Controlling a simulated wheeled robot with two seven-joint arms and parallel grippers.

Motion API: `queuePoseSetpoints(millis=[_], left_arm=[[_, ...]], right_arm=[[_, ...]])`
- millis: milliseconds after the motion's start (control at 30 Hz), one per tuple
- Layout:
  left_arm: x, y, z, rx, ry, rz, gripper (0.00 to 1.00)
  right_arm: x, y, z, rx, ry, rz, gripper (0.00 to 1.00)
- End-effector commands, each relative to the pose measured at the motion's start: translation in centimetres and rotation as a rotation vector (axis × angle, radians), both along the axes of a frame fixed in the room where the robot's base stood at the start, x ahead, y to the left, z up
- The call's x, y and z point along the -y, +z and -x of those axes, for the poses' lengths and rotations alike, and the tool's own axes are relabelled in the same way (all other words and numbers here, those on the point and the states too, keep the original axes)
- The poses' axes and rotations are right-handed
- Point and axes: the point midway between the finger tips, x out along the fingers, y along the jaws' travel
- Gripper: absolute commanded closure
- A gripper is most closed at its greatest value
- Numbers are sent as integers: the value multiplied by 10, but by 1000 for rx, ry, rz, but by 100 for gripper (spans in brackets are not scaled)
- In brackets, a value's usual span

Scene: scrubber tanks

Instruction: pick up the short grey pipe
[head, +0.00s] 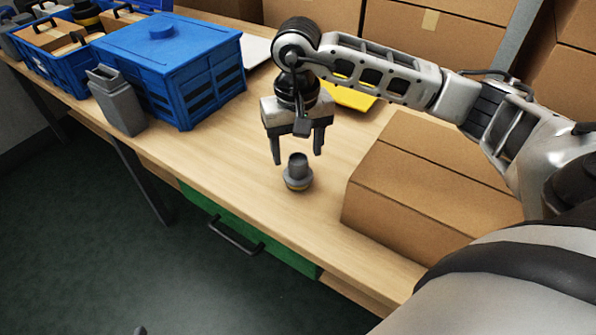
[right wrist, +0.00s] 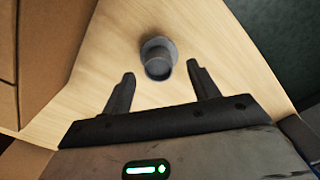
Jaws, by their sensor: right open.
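The short grey pipe (head: 297,170) stands upright on the wooden table, near its front edge. It has a wider collar low down and a yellowish band near its foot. My right gripper (head: 298,158) is open and points down just above and behind the pipe, with nothing between its fingers. In the right wrist view the pipe (right wrist: 158,58) stands a little beyond the two open fingertips (right wrist: 160,75), roughly midway between them. My left gripper is not in view.
A closed cardboard box (head: 425,185) stands close to the right of the pipe. A blue lidded crate (head: 170,70) and a grey container (head: 118,103) stand to the left. A yellow object (head: 348,95) lies behind my right gripper. The table (head: 225,150) is clear left of the pipe.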

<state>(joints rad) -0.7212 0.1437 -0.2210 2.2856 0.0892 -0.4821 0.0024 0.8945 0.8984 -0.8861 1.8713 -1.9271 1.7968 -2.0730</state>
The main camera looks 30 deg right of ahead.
Motion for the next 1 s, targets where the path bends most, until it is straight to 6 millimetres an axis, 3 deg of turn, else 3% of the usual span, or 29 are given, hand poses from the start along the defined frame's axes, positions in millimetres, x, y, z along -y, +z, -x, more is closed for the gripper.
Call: queuePoseSetpoints(millis=[200, 500, 533, 700, 1000], left_arm=[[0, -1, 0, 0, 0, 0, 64], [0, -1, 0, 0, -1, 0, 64], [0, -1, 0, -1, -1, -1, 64], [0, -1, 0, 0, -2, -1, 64], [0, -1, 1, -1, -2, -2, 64]], right_arm=[[1, -33, 2, -4, -1, -1, 40], [1, -40, 1, 0, 0, -1, 40], [1, -40, 1, -1, 0, -1, 43], [1, -39, 1, -1, 0, -1, 88], [1, -38, 1, 0, 0, -1, 88]])
